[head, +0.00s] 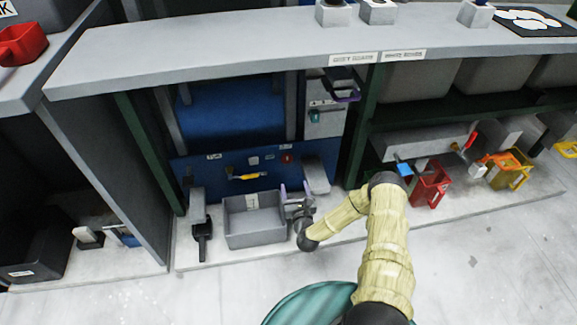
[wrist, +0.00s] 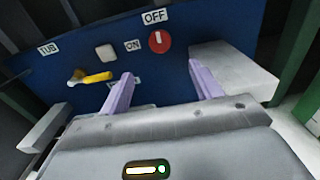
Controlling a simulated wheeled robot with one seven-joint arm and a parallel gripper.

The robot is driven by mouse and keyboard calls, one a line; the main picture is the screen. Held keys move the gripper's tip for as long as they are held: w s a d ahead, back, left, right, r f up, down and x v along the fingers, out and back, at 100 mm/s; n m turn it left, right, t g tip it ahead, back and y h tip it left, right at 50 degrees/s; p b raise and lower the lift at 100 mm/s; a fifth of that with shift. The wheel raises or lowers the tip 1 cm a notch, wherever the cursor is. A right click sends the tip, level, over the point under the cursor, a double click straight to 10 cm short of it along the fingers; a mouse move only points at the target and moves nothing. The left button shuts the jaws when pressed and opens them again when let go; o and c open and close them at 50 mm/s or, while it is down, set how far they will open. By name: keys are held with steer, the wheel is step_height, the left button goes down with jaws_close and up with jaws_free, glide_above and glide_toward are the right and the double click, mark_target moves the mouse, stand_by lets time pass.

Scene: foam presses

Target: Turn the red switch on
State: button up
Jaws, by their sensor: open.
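The red switch (wrist: 159,41) is a round red dial with a white mark on the blue panel (wrist: 205,28). In the wrist view its white mark points up toward the OFF label (wrist: 154,16); the ON label (wrist: 132,45) is at its left. It is small in the head view (head: 287,159). My gripper (wrist: 160,72) has two lilac fingers, apart, with nothing between them. The switch appears just beyond the gap between the fingertips, and no contact shows. In the head view my gripper (head: 295,190) is low in front of the panel.
A yellow handle (wrist: 92,77) and a pale square button (wrist: 105,52) are left of the switch. A grey block (wrist: 235,72) juts out at the right. In the head view a grey tub (head: 254,231) stands below the panel, beside my gripper.

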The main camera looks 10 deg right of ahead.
mark_target(287, 160)
steer(key=w+b, duration=0.4)
steer(key=w, duration=0.7)
steer(key=shift+w+f+b, duration=0.1)
steer(key=shift+w+b, duration=0.2)
steer(key=shift+w, duration=0.55)
steer(key=c, duration=0.9)
